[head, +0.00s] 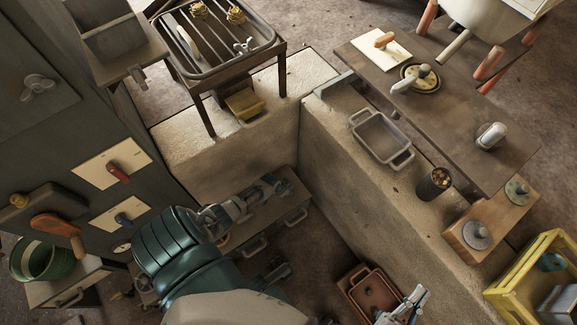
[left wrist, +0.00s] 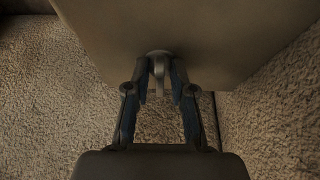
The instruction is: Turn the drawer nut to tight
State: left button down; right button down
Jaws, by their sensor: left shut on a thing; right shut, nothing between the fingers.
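In the left wrist view, a pale grey nut (left wrist: 158,66) with a round base stands out from a plain brown face (left wrist: 200,30). My left gripper (left wrist: 161,85) is shut on its stem, one finger on each side. In the head view, my left gripper (head: 262,190) is over the low drawer bench (head: 293,188), past my teal arm. The nut cannot be made out there, so its turn cannot be told. My right gripper (head: 412,298) is shut and empty at the bottom right, beside a reddish-brown tray (head: 372,292).
A cabinet with knobs (head: 112,165) stands at the left. A yellow crate (head: 510,285) is at the lower right.

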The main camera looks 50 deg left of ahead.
pick_arm(q)
jog(key=shift+w+a+r, duration=0.1)
jog(key=shift+w, duration=0.05)
dwell(0.4)
jog(key=c, duration=1.1)
grip_release()
jog(key=shift+o, duration=0.5)
jog(key=v, duration=1.1)
jog(key=shift+s+a+r, duration=0.15)
jog(key=shift+s+r, duration=0.05)
jog(key=shift+s, duration=0.05)
